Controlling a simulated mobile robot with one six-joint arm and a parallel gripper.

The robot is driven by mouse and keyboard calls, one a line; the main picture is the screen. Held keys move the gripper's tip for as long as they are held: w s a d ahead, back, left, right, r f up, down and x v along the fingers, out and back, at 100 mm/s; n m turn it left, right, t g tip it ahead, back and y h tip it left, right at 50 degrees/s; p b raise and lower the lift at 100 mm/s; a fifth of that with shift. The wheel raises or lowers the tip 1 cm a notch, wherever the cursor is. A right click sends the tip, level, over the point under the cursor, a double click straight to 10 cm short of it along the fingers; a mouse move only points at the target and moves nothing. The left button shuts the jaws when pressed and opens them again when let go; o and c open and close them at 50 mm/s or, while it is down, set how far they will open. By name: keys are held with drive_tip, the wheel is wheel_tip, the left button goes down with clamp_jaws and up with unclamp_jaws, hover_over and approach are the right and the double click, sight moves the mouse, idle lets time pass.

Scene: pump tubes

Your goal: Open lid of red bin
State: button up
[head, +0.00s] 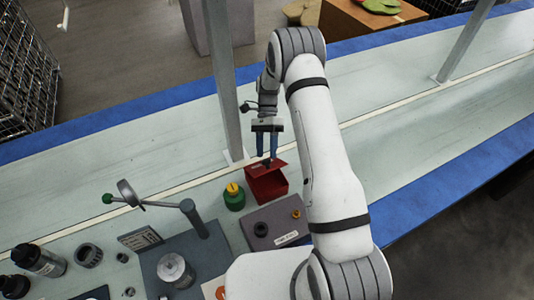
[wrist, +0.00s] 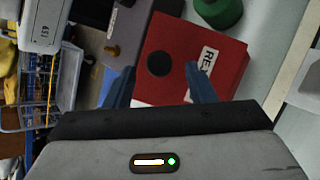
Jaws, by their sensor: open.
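The red bin (head: 268,186) stands on the pale bench, below my gripper (head: 267,152) in the head view. In the wrist view the bin's red lid (wrist: 188,42) shows a round black knob (wrist: 159,63) and a white label, partly readable. My gripper (wrist: 160,86) is open and its two blue fingers point toward the lid. The knob appears between and just beyond the fingertips in the wrist view, with nothing gripped. Whether a finger touches the lid cannot be told. The lid's near edge is hidden by the gripper body.
A green jar with a yellow top (head: 233,197) stands left of the bin. A grey box (head: 277,224) with black and orange knobs is in front. A metal post (head: 225,90) rises close behind. A lever device (head: 195,217) is at left. The bench right of my arm is clear.

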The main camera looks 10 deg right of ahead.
drive_tip(key=b+v, duration=0.1)
drive_tip(key=v, duration=0.5)
